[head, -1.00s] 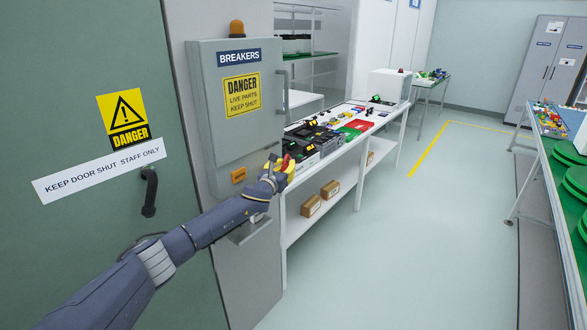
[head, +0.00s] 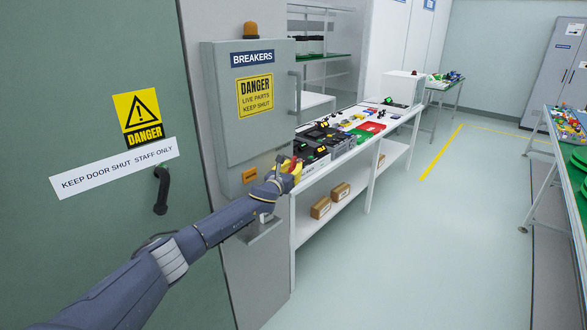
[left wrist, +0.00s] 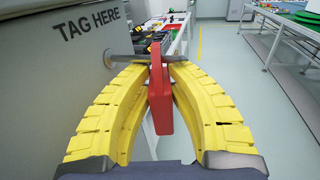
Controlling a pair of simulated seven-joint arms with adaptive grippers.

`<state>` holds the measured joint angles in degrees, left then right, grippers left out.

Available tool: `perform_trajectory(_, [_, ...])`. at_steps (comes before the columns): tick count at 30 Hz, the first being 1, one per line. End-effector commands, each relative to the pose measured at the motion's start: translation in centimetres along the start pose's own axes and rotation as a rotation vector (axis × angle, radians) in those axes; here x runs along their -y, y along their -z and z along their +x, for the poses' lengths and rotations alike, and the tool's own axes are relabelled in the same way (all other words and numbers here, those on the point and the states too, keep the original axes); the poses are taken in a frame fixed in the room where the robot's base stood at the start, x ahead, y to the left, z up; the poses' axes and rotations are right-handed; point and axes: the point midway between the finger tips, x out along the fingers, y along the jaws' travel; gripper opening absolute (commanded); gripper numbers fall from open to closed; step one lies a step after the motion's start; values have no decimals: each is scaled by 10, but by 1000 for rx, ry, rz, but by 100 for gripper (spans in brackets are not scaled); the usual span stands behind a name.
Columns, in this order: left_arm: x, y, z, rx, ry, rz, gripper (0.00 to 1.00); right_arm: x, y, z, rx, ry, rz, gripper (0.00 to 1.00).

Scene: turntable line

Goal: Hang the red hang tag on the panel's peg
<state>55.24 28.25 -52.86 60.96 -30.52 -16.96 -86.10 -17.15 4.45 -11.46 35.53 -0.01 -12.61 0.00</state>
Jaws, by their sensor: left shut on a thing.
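The red hang tag (left wrist: 160,95) is upright between the yellow fingers of my left gripper (left wrist: 156,68), which is shut on it. In the left wrist view, a thin grey peg (left wrist: 118,57) sticks out sideways from the panel face (left wrist: 60,85), under the words TAG HERE. The peg crosses level with the upper part of the tag, and I cannot tell whether it runs through the tag's hole or passes behind it. In the head view, my left gripper (head: 289,170) and the small red tag (head: 297,163) are beside the BREAKERS panel (head: 225,110); the peg is not clear there. My right gripper is not in view.
A white workbench (head: 382,133) with trays and parts stands just beyond the gripper. Boxes (head: 320,207) sit on its lower shelf. A green door (head: 60,240) is at the left. Open floor (head: 430,250) lies to the right, with another bench (head: 549,188) at the far right edge.

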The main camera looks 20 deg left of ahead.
Motion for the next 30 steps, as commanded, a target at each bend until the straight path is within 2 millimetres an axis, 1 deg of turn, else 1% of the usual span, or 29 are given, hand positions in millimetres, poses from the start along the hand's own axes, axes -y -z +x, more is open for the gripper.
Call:
perform_trajectory(11, [2, 0, 0, 1, 3, 0, 0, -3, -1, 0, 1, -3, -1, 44])
perform_trajectory(12, [2, 0, 0, 1, 3, 0, 20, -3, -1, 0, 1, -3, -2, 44])
perform_trajectory(18, [2, 0, 0, 1, 4, 0, 43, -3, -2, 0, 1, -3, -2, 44])
perform_trajectory(19, [2, 0, 0, 1, 4, 0, 44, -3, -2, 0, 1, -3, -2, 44])
perform_trajectory(26, [2, 0, 0, 0, 4, 0, 44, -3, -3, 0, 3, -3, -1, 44])
perform_trajectory(30, [1, 0, -4, 1, 3, 1, 44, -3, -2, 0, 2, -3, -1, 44])
